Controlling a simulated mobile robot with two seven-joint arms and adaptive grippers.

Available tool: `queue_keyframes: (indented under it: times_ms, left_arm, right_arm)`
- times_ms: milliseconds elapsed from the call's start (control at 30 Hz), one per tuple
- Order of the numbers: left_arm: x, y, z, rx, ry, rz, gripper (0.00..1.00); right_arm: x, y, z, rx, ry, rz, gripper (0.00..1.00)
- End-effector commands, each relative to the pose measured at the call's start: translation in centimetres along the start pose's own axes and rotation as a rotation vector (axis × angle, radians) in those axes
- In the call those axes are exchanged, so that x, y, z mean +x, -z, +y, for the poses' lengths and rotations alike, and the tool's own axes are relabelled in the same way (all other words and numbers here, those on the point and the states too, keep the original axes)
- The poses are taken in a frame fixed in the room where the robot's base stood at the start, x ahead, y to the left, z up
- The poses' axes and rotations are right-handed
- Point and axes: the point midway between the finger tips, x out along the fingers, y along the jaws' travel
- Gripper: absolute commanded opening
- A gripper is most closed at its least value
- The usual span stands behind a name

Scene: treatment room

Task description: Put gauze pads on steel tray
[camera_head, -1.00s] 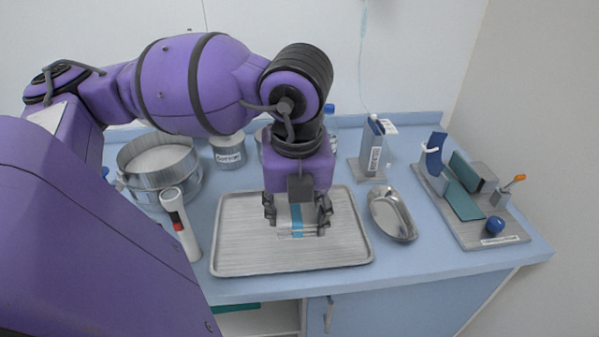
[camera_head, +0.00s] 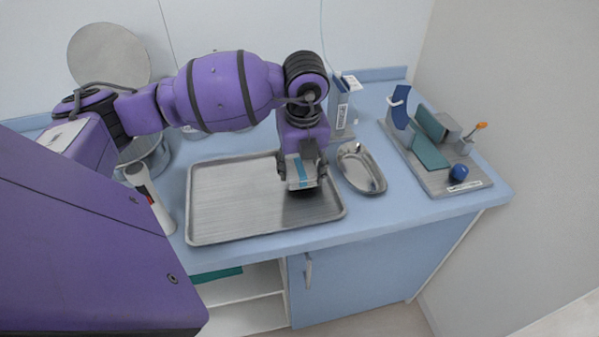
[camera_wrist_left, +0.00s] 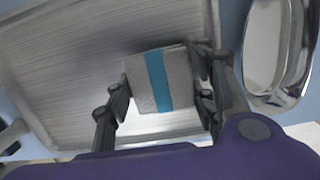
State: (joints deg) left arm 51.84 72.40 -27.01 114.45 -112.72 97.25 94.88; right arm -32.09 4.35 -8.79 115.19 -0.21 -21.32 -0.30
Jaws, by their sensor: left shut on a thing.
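The steel tray (camera_head: 232,205) lies flat on the blue counter, a wide shallow brushed-metal rectangle. My left gripper (camera_head: 303,182) is over the right part of the tray, fingers pointing down. It is shut on the gauze pads (camera_head: 299,173), a pale grey-white square stack with a blue band. In the left wrist view the gauze pads (camera_wrist_left: 163,80) sit between the two fingers (camera_wrist_left: 165,98), with the tray surface (camera_wrist_left: 60,60) behind them. A dark shadow lies beside the pads; whether they touch the tray I cannot tell. My right gripper is not in view.
A shiny kidney dish (camera_head: 361,168) stands close to the tray's right edge. A board with blue and green items (camera_head: 450,182) is farther right. A carton (camera_head: 341,108) stands behind. The tray's left half is bare.

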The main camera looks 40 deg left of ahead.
Motion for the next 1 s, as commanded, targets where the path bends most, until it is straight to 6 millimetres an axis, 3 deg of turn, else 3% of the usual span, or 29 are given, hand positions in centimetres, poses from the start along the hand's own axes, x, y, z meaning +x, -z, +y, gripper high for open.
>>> queue_keyframes:
  times_ms: [100, 500, 533, 633, 1000]
  left_arm:
    - [1.7, 0.3, 0.1, 0.0, -0.002, 0.002, 0.33]
    - [2.3, 0.4, 0.1, 0.0, -0.001, 0.0, 0.33]
    - [2.2, 0.4, 0.1, 0.0, -0.001, 0.0, 0.55]
    - [2.2, 0.4, 0.1, 0.0, -0.001, 0.0, 0.68]
    - [1.8, 0.3, 0.1, -0.001, 0.0, -0.001, 0.7]
  right_arm:
    - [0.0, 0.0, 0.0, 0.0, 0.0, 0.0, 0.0]
    - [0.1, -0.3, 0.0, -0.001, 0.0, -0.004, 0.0]
    - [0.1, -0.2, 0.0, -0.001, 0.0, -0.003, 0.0]
    - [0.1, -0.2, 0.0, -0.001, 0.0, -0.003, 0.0]
    - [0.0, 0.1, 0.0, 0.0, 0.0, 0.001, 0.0]
